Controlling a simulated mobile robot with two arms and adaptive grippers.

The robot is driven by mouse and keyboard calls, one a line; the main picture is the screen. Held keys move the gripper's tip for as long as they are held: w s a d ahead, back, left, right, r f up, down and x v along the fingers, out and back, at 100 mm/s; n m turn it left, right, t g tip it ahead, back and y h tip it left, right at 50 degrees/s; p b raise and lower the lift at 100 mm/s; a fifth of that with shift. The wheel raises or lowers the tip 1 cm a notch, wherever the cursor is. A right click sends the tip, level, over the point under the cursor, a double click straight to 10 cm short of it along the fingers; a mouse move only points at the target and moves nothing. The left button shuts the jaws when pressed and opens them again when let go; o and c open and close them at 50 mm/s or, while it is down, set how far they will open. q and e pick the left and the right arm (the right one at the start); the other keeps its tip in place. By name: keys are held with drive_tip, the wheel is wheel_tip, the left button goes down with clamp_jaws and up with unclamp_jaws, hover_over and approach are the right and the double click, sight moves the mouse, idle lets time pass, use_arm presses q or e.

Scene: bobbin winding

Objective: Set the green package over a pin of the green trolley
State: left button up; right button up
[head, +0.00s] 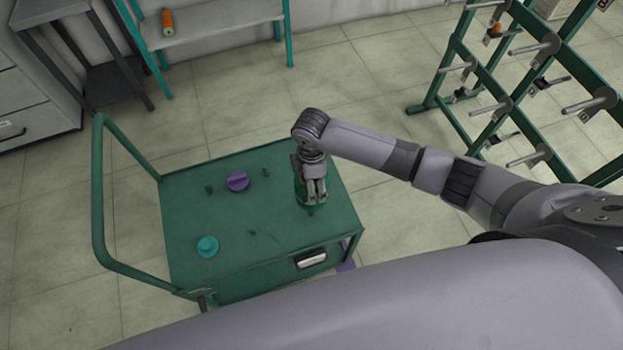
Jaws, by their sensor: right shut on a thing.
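My right gripper (313,198) points down over the right part of the green trolley (210,270). It is shut on the green package (301,192), which shows only in part behind the fingers, low at the trolley top. I cannot tell whether the package is around a pin or touching the top. Bare pins stand on the trolley top: one at the left (209,189), one at the back (265,172) and one near the front (252,234). My left gripper is not in view.
A purple package (238,181) and a teal package (208,246) sit on the trolley. Its tall handle (98,200) rises at the left. A green rack with grey pegs (505,105) stands at the right. A shelf (225,22) with an orange bobbin (168,22) is at the back.

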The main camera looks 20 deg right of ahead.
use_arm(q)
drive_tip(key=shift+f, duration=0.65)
use_arm(e)
drive_tip(key=shift+f, duration=0.9)
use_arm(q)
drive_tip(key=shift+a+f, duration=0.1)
use_arm(e)
drive_tip(key=shift+f, duration=0.15)
use_arm(q)
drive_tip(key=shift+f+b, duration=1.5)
drive_tip(key=shift+b, duration=0.2)
use_arm(e)
drive_tip(key=shift+f, duration=2.95)
drive_tip(key=shift+f+b, duration=0.7)
drive_tip(key=shift+f, duration=0.4)
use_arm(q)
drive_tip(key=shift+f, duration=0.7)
